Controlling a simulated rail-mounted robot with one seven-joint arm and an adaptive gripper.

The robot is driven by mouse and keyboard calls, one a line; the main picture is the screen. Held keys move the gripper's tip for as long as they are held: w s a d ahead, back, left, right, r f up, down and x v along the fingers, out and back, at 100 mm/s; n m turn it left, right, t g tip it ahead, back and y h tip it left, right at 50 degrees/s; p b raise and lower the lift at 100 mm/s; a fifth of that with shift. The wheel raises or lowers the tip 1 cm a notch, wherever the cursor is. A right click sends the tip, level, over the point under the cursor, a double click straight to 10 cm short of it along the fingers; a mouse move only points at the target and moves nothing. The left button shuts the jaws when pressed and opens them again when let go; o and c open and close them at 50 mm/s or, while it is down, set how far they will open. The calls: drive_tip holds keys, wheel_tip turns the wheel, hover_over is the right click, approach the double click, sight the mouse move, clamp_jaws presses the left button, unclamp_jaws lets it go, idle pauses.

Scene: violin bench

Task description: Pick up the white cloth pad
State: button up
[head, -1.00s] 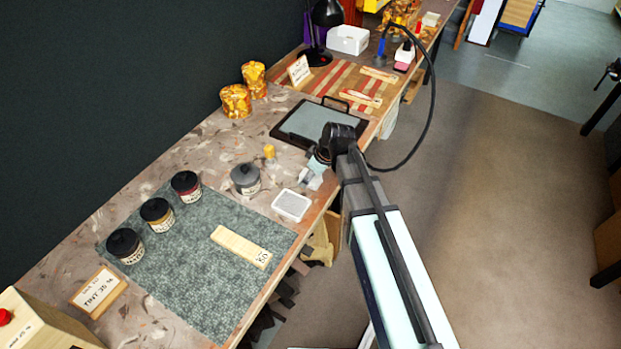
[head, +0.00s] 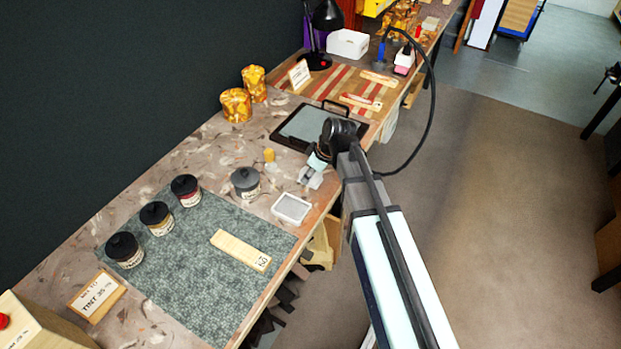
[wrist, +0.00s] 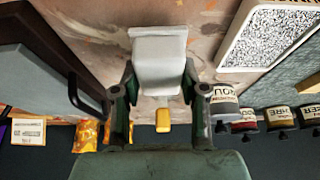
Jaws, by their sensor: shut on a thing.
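The white cloth pad (wrist: 158,62) is between the two fingers of my gripper (wrist: 159,88) in the wrist view. The fingers are shut on its sides, and its pale upper part sticks out beyond the fingertips. In the head view my gripper (head: 316,168) points down at the bench, between the black-framed tray and the small white dish. The pad shows there as a small pale shape (head: 311,181) under the fingers. I cannot tell whether it touches the bench.
The white dish (head: 291,208) with a grey inside lies close by, near the front edge. A grey jar (head: 245,181) and a small yellow-topped item (head: 269,156) stand to the left. The black-framed tray (head: 281,120) lies behind. A wooden block (head: 240,250) rests on the green mat (head: 185,275).

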wheel_tip(320, 180, up, 18)
drive_tip(key=b, duration=0.2)
drive_tip(key=shift+f, duration=0.25)
drive_tip(key=shift+o, duration=0.2)
drive_tip(key=shift+r+p, duration=0.1)
drive_tip(key=shift+p, duration=0.3)
